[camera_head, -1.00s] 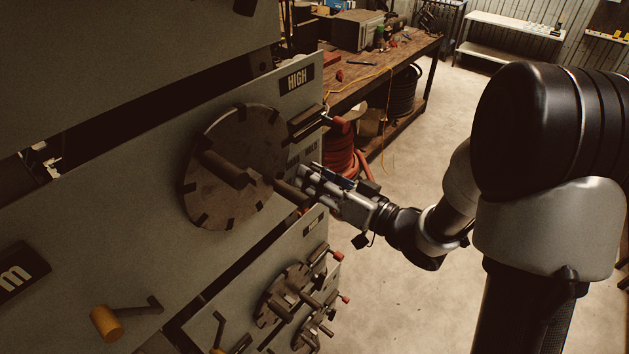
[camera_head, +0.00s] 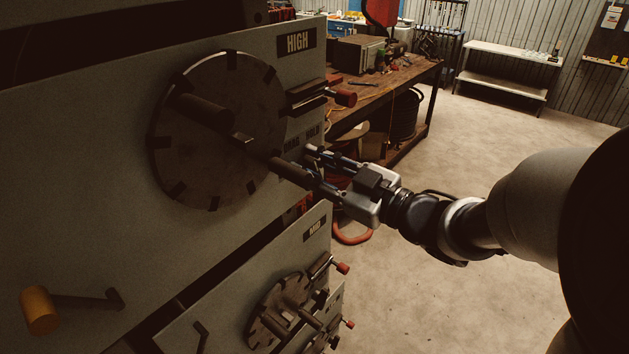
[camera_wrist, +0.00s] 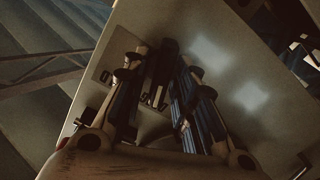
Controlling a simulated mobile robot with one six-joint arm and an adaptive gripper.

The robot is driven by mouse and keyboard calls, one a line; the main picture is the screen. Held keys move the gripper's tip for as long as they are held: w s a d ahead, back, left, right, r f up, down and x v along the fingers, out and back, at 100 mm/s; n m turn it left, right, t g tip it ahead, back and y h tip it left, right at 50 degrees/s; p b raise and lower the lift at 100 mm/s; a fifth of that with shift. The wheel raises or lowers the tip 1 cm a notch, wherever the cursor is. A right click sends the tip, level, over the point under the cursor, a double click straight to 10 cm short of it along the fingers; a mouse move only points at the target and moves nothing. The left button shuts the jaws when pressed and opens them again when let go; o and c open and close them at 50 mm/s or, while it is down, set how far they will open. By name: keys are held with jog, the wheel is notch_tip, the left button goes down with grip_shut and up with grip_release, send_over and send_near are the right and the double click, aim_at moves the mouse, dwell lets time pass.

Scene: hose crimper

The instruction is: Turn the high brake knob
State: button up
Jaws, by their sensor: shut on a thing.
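A panel marked HIGH (camera_head: 299,41) carries a large dark round disc (camera_head: 230,155) with dark bars sticking out. My gripper (camera_head: 312,168) is at the panel's right edge, below the DRAG HOLD label (camera_head: 301,139), with its fingers pointing at the panel. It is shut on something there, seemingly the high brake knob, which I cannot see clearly. A dark bar (camera_head: 290,172) lies in front of the lower finger and partly hides the grip. In the wrist view the two fingers of my gripper (camera_wrist: 160,85) flank a dark part in front of the lettered label.
A smaller disc (camera_head: 285,310) with another red-tipped lever is below. A yellow-handled crank (camera_head: 40,310) is at lower left. A workbench (camera_head: 400,85) stands behind. The floor at right is clear.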

jog(key=shift+f+n+b, duration=0.1)
jog(key=shift+n+b, duration=0.65)
jog(key=shift+n, duration=0.05)
jog(key=o, duration=0.8)
jog(key=shift+c, duration=0.2)
jog(key=shift+s, duration=0.1)
jog(key=v, duration=1.2)
